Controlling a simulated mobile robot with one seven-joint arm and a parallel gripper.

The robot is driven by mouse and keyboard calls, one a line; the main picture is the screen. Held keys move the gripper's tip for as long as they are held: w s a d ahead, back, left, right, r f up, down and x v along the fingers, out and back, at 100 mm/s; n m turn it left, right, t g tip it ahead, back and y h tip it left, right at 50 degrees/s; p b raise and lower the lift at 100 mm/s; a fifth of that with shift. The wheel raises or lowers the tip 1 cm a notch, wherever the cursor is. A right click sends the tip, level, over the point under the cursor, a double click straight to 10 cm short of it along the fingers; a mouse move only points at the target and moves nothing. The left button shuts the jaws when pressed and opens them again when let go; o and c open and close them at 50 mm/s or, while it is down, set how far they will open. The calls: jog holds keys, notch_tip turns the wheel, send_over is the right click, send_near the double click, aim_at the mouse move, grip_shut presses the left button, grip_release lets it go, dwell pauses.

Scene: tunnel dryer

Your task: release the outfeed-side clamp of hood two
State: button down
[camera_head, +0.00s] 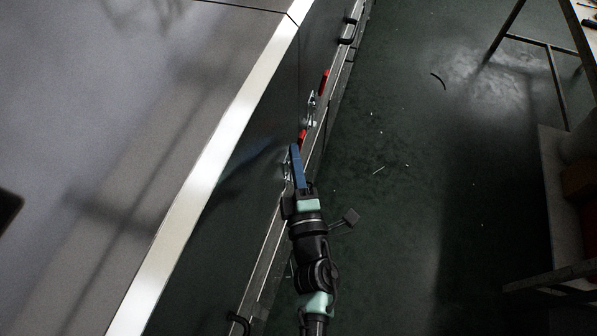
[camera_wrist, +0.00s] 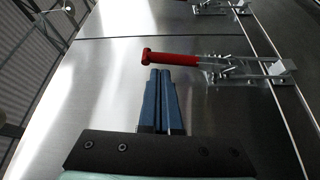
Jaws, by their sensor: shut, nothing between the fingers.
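A toggle clamp with a red handle (camera_wrist: 172,58) and bright metal linkage (camera_wrist: 235,70) lies across the steel panel in the wrist view. Its red handle also shows in the head view (camera_head: 302,136), just beyond my fingertips. My gripper (camera_head: 295,148) has blue fingers, which are shut and empty. In the wrist view the fingertips (camera_wrist: 160,72) come up close below the handle; I cannot tell whether they touch it. A second red-handled clamp (camera_head: 324,80) is farther along, past a panel seam. Its metal part shows at the top of the wrist view (camera_wrist: 222,5). No label shows which hood is which.
The hood's bright top edge (camera_head: 205,175) runs along the left of my arm. Black pull handles (camera_head: 347,40) stick out farther along the side. The dark green floor (camera_head: 420,180) at right is mostly clear, with small scraps. A bench frame (camera_head: 550,70) stands at far right.

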jog(key=shift+w+a+r, duration=0.1)
jog(key=shift+w+a, duration=0.05)
jog(key=shift+w, duration=0.6)
jog(key=shift+w+a, duration=0.1)
jog(key=shift+w, duration=0.6)
jog(key=shift+d, duration=0.1)
